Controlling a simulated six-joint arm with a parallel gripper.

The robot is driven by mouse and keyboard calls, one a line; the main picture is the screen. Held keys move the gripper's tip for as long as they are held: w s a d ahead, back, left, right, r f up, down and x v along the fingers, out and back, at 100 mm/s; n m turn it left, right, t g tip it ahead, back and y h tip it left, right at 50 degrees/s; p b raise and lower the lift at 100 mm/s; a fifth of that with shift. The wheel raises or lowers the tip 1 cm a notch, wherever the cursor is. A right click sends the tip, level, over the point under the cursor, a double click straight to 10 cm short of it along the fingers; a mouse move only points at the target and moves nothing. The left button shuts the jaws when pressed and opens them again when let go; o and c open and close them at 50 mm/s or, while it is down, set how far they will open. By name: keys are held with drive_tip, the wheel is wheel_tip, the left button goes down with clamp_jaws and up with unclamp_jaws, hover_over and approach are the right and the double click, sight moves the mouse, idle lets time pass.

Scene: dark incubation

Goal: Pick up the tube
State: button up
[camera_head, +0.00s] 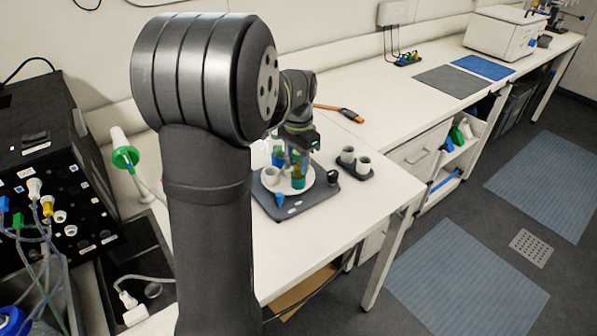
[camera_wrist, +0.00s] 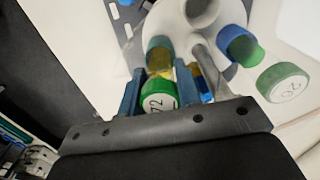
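A tube with a green cap marked 72 (camera_wrist: 158,101) stands between the two fingers of my gripper (camera_wrist: 159,88) in the wrist view. Its amber body shows below the cap, and its lower end is in a green holder (camera_wrist: 158,45) on a pale round rack. The fingers lie close on both sides of it; whether they touch is unclear. In the head view my gripper (camera_head: 300,148) points down over the rack, around the amber tube (camera_head: 298,163). A second green cap, marked 26 (camera_wrist: 284,83), is right of the fingers in the wrist view.
The round white rack (camera_head: 276,187) sits on a dark device (camera_head: 289,209) on the white bench (camera_head: 312,240). A dark tray (camera_head: 347,170) with pale cups stands right of it. An orange-handled tool (camera_head: 340,113) lies behind. The front bench area is clear.

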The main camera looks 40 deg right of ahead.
drive_tip(key=shift+r, duration=0.5)
drive_tip(key=r, duration=0.3)
drive_tip(key=shift+s+d+r, duration=0.1)
drive_tip(key=shift+s+r, duration=0.2)
drive_tip(key=s+d+r, duration=0.2)
drive_tip(key=s+r, duration=0.4)
drive_tip(key=s, duration=0.4)
drive_tip(key=w+d+f+m, duration=0.1)
drive_tip(key=d+f, duration=0.3)
drive_tip(key=d, duration=0.5)
drive_tip(key=w+d+f+m, duration=0.2)
drive_tip(key=w+d+f, duration=0.1)
drive_tip(key=d, duration=0.6)
drive_tip(key=shift+w+f, duration=0.4)
drive_tip(key=shift+w, duration=0.35)
drive_tip(key=shift+f, duration=0.25)
drive_tip(key=shift+f, duration=0.65)
drive_tip(key=shift+f, duration=0.25)
